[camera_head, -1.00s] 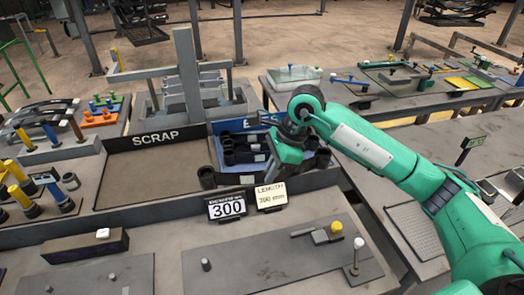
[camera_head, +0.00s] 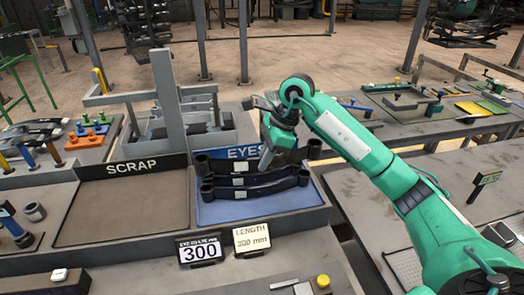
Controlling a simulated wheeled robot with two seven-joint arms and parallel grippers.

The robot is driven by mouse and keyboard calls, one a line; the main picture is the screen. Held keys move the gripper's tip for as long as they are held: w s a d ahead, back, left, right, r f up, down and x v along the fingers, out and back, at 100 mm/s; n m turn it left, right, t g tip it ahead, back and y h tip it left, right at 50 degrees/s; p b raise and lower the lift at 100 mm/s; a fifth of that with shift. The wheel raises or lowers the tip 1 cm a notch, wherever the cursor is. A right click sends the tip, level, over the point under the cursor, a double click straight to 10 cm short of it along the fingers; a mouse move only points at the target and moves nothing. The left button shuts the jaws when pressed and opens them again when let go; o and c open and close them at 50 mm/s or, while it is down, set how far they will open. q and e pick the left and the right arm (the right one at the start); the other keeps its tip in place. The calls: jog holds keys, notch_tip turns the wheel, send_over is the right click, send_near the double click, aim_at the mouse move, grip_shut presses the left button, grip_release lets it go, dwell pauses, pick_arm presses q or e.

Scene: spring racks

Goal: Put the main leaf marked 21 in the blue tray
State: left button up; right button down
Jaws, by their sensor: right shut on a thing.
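The blue tray (camera_head: 235,214) with the EYES sign is in the middle of the view. Several dark leaves with rolled eyes and small white labels lie in or over it, close together. My right gripper (camera_head: 267,158) reaches down over the tray from the right, shut on a dark leaf that looks like the rear, upper one (camera_head: 204,164). Its right eye (camera_head: 314,148) shows past the gripper. A front leaf (camera_head: 228,192) lies nearer me in the tray. The label numbers are too small to read, so I cannot tell which is 21. My left gripper is not in view.
The empty brown SCRAP tray (camera_head: 120,212) is to the left. A grey upright frame (camera_head: 165,100) rises behind. Coloured pegs (camera_head: 88,135) are at far left.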

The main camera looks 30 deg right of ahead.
jog(key=p, duration=0.3)
send_over(259, 211)
jog(key=d, duration=0.2)
jog(key=f, duration=1.1)
jog(key=shift+a+f, duration=0.25)
jog(key=shift+f, duration=0.05)
notch_tip(259, 211, down, 3)
jog(key=shift+s+f+p, duration=0.1)
jog(key=shift+f+p, duration=0.05)
jog(key=shift+p, duration=0.4)
jog(key=shift+f, duration=0.2)
jog(key=shift+f, duration=0.15)
jog(key=c, duration=1.8)
grip_release()
jog(key=shift+f, duration=0.1)
jog(key=shift+o, duration=1.2)
